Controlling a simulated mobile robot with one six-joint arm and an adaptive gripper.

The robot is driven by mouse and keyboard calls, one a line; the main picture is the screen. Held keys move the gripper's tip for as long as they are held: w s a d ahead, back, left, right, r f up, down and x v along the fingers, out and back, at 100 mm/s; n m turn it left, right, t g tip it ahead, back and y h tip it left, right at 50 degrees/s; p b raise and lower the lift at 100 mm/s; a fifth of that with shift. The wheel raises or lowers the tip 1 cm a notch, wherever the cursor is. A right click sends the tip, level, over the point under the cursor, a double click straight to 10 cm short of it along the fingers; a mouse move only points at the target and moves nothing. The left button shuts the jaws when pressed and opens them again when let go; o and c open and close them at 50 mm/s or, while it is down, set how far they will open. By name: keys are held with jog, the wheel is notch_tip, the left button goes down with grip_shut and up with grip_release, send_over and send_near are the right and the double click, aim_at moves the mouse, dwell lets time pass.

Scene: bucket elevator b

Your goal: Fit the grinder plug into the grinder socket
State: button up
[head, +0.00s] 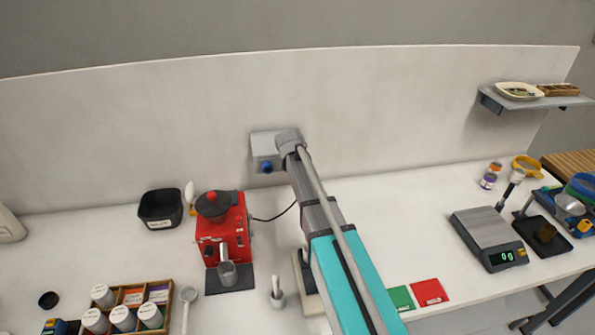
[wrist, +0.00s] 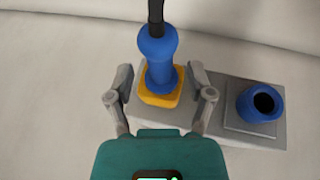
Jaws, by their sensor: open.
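In the wrist view a blue plug (wrist: 157,45) with a black cable (wrist: 155,12) on its end stands at a yellow square socket frame (wrist: 152,99). It looks seated there, but its tip is hidden. My gripper (wrist: 161,78) is open, with one finger on each side of the plug and visible gaps. The grey socket box (wrist: 212,112) also carries a blue round socket (wrist: 262,103), empty, to the right. In the head view the box (head: 263,146) is on the back wall, and my arm hides the plug. The red grinder (head: 222,235) stands below it.
A dark cord (head: 275,218) runs from the grinder behind my arm. A black bin (head: 160,208) stands left of the grinder. A wooden tray of jars (head: 135,308) is at front left. A scale (head: 488,238) stands at right. The counter right of my arm is largely clear.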

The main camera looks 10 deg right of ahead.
jog(key=shift+w+f, duration=0.1)
jog(key=shift+f, duration=0.15)
grip_shut()
dwell(0.4)
